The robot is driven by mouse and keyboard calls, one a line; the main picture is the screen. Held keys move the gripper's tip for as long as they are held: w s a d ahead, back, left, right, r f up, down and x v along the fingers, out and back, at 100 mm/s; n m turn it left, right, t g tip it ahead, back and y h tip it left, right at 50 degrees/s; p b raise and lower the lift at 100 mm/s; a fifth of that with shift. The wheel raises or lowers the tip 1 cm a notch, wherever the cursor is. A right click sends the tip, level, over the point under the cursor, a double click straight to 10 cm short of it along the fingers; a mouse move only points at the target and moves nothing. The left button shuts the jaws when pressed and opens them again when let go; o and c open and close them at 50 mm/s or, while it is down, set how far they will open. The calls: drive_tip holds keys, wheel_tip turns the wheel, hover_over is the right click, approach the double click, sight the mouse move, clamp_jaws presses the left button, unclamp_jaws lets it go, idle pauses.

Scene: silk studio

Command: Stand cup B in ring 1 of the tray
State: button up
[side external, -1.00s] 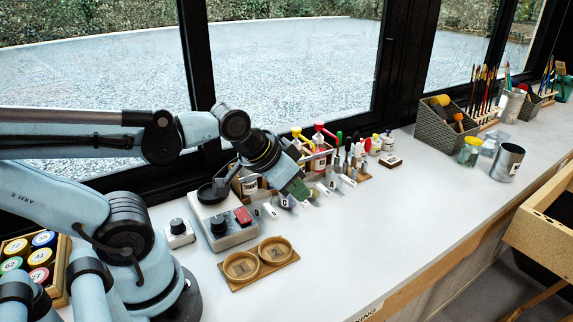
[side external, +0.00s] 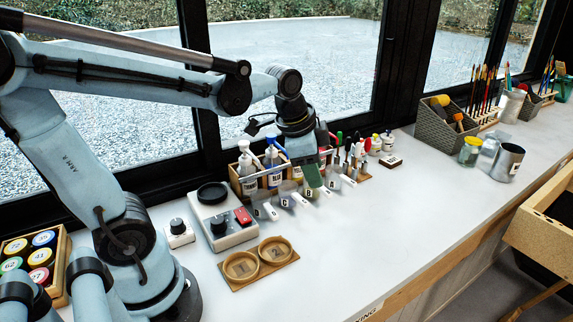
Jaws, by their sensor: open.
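The wooden tray (side external: 266,272) lies on the bench with two round rings, ring 1 (side external: 241,266) on the left and ring 2 (side external: 275,250) on the right. Both look empty. Small cups with white lettered handles stand in a row behind it. Cup B (side external: 307,195) is between the cup marked C (side external: 284,203) and the cup marked A (side external: 331,188). My gripper (side external: 313,180) points down, open, at cup B, its green-grey fingers covering part of the cup. I cannot tell whether the fingers are around it or above it.
A wooden rack of bottles (side external: 249,180) stands close behind the cups. A control box (side external: 222,228) with a dial and red switch is left of the row, with a small dial box (side external: 179,233) beside it. The bench right of the tray is clear.

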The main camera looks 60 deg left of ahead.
sight(325, 190)
drive_tip(key=w+a+f+m+g, duration=0.1)
drive_tip(key=w+f+m, duration=0.1)
drive_tip(key=m, duration=0.1)
drive_tip(key=w+a+f+m+g, duration=0.1)
drive_tip(key=w+a+m, duration=0.1)
drive_tip(key=w+m, duration=0.1)
drive_tip(key=w+a+f+m+g, duration=0.2)
drive_tip(key=w+m, duration=0.1)
drive_tip(key=m, duration=0.1)
drive_tip(key=shift+w+a+f, duration=0.1)
drive_tip(key=shift+a+f, duration=0.15)
drive_tip(key=shift+f, duration=0.05)
drive_tip(key=shift+w+a+f+m, duration=0.15)
drive_tip(key=shift+f+m, duration=0.15)
drive_tip(key=shift+w+a+f+m, duration=0.1)
drive_tip(key=shift+a+f+m, duration=0.05)
drive_tip(key=shift+f+m, duration=0.15)
drive_tip(key=shift+f, duration=2.9)
clamp_jaws()
drive_tip(key=shift+r, duration=0.2)
